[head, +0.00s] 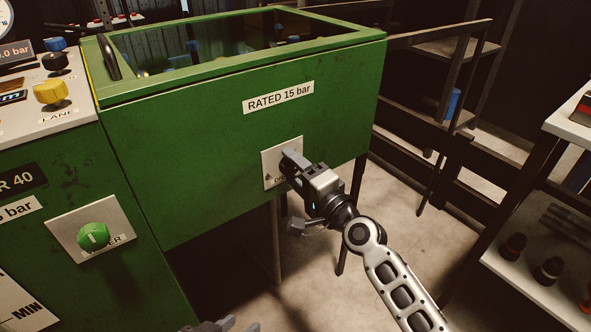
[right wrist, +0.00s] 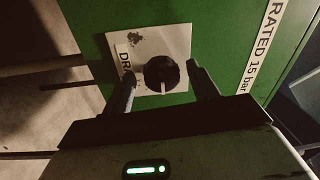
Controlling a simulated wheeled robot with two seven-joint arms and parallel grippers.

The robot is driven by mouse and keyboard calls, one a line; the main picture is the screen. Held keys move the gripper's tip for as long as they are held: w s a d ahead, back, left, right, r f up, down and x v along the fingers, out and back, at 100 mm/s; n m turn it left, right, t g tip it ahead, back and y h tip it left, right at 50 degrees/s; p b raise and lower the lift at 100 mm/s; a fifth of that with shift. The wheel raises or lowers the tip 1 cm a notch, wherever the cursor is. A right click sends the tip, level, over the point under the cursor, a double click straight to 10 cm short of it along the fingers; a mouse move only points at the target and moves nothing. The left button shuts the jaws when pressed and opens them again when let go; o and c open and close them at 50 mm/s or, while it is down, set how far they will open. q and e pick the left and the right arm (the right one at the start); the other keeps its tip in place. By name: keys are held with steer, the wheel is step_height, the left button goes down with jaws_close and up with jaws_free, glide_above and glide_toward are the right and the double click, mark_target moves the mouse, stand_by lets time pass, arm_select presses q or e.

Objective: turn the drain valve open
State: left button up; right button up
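The drain valve is a black round knob (right wrist: 161,73) with a pale pointer mark, on a white plate (right wrist: 178,42) with a label whose visible letters read "DR". In the head view the plate (head: 270,157) is on the front of the green tank, and my gripper hides the knob. My right gripper (head: 288,165) is at the plate. In the right wrist view its two fingers stand apart on either side of the knob, with visible gaps, so it looks open. My left gripper (head: 236,325) shows only partly at the bottom edge of the head view, away from the valve.
The green tank (head: 200,130) has an open top and a "RATED 15 bar" label (head: 278,97). A green knob (head: 93,236) is on a panel at the left. A yellow knob (head: 51,91) is on the white console. Shelving (head: 540,290) stands at the right.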

steer(key=v, duration=1.6)
